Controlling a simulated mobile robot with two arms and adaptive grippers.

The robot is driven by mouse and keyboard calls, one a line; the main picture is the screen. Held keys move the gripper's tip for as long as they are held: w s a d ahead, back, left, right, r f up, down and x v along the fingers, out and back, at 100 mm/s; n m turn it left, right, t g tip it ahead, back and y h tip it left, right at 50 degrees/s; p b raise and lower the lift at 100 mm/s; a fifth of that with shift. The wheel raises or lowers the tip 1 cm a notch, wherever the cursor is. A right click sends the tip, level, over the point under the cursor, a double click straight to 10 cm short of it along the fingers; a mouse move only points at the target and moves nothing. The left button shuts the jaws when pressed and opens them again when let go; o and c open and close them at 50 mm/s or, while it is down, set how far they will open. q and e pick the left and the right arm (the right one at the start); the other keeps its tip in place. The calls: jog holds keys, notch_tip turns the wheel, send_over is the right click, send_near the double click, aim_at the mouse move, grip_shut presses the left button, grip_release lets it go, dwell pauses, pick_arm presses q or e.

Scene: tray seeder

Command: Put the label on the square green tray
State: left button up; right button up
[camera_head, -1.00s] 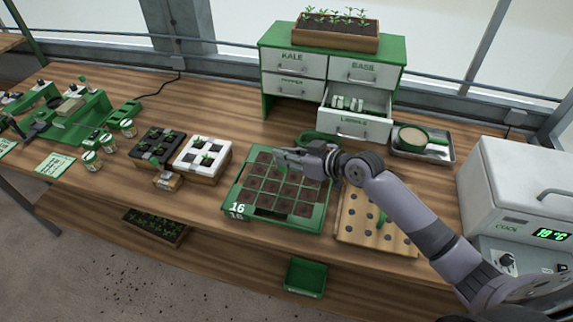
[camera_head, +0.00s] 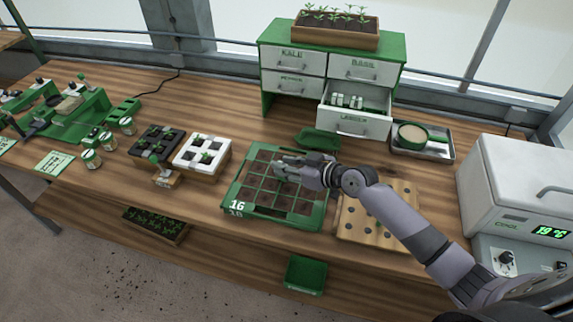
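The square green tray (camera_head: 237,208), marked 16 on its front left corner, lies flat on the bench with a grid of dark soil cells. My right gripper (camera_head: 281,166) is low over the tray's back right part and hides some cells. Its fingers are too small to tell whether they are open or shut, and I see no label between them. White labels (camera_head: 347,101) stand in the open lower right drawer (camera_head: 352,124). I see no label on the visible part of the tray. My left gripper is out of view.
A drawer cabinet (camera_head: 283,83) stands behind. A green scoop-like dish (camera_head: 318,140) lies behind the tray. White (camera_head: 188,158) and black (camera_head: 137,151) cell trays are left, a peg-hole board (camera_head: 356,233) right, partly under my arm, and a cooler (camera_head: 520,180) far right.

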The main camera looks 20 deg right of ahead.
jog(key=shift+o, duration=0.7)
jog(key=shift+r, duration=0.1)
jog(key=b+v, duration=0.2)
jog(key=v, duration=1)
